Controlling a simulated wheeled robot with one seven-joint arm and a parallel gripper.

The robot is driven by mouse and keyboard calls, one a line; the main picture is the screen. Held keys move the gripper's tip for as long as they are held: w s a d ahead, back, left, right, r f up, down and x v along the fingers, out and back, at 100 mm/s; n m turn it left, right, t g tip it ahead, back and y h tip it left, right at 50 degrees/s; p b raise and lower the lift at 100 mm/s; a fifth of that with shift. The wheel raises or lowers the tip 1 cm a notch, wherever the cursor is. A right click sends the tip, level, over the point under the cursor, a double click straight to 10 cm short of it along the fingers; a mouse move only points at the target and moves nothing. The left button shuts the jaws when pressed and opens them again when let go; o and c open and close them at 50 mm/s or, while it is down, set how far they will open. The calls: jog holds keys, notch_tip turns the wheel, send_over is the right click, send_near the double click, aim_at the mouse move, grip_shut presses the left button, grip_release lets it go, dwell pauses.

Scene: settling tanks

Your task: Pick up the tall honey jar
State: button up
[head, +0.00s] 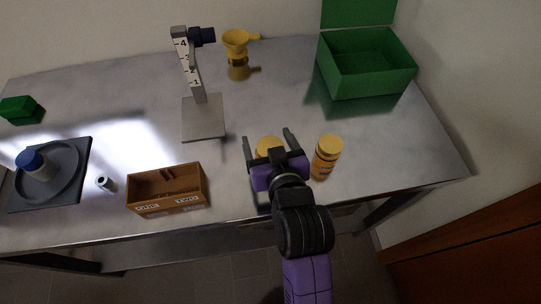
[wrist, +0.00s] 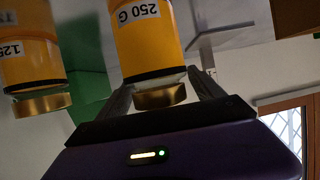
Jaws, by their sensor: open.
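Which is taller is unclear, as both are partly cut off or hidden.
An open green box (head: 372,88) stands at the back right.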

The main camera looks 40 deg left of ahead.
grip_shut()
jog(key=shift+a, duration=0.1)
dwell(0.3)
jog(key=shift+r, duration=0.1)
